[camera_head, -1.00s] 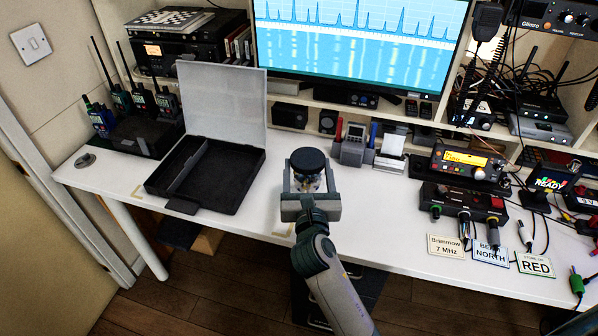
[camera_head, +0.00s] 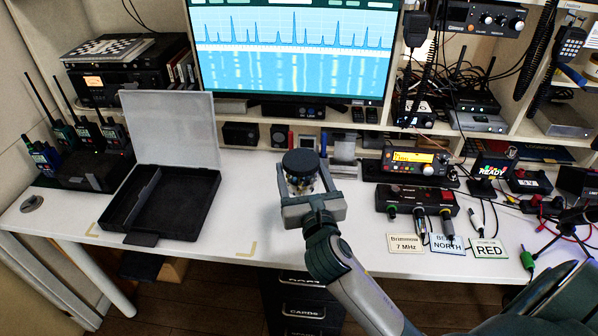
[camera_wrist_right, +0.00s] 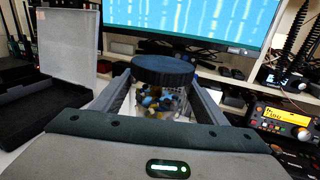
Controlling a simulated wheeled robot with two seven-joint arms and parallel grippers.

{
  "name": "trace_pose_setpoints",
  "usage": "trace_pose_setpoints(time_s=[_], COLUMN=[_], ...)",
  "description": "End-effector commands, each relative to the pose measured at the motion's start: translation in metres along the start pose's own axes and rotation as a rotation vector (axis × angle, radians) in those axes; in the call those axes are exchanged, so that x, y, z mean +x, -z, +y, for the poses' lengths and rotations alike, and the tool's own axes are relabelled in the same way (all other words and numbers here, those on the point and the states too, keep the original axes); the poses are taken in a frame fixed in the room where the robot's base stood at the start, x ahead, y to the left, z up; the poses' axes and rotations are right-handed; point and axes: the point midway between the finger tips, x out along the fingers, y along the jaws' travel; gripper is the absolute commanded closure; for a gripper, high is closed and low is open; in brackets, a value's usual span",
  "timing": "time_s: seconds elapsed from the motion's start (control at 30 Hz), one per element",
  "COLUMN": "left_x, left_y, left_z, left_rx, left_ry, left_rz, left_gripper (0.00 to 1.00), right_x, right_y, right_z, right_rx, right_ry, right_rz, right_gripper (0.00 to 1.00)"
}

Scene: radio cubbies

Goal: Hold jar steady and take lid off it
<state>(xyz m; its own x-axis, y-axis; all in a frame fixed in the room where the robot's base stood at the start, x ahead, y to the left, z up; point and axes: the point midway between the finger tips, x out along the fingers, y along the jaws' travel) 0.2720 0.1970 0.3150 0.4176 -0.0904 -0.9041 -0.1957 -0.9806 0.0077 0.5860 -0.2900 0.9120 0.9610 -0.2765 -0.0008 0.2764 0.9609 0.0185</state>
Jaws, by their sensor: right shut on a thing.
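A clear jar (camera_head: 303,184) with small coloured pieces inside stands upright between the fingers of my right gripper (camera_head: 304,181). Its dark round lid (camera_head: 304,162) sits on top. My right gripper is shut on the jar's body, one finger on each side, below the lid. In the right wrist view the jar (camera_wrist_right: 160,103) and its black ribbed lid (camera_wrist_right: 163,70) show upright between the fingers. Whether the jar's base touches the desk is hidden by the gripper. My left gripper is not in view.
The white desk (camera_head: 225,225) is clear just left of the jar. A black open case (camera_head: 165,200) with its lid raised stands further left. Radios, a red-topped cable box (camera_head: 415,200) and label cards (camera_head: 405,243) lie to the right. A monitor (camera_head: 295,50) stands behind.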

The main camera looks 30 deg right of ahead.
Motion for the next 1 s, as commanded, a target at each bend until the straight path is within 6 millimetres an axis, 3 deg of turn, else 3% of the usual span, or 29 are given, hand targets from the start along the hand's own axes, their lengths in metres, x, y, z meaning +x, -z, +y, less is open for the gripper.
trace_pose_setpoints(time_s=[0.2,0.23,0.37,0.4,0.67,1.0], left_x=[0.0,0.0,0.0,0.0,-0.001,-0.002], left_y=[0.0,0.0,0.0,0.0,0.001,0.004], left_z=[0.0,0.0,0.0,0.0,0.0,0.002], left_rx=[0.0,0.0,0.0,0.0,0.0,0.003], left_ry=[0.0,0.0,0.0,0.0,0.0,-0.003], left_rz=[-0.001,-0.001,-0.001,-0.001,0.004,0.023], left_gripper=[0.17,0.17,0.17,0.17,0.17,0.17], right_x=[0.0,0.0,0.0,0.0,-0.015,-0.089], right_y=[-0.001,-0.001,-0.001,-0.001,0.003,0.013], right_z=[0.0,0.0,0.0,0.0,0.006,0.03], right_rx=[0.0,0.0,0.0,0.0,-0.006,-0.014], right_ry=[0.0,0.0,0.0,0.0,-0.029,-0.171], right_rz=[-0.002,-0.002,-0.002,-0.002,-0.002,0.002], right_gripper=[0.65,0.4,0.72,0.73,0.73,0.73])
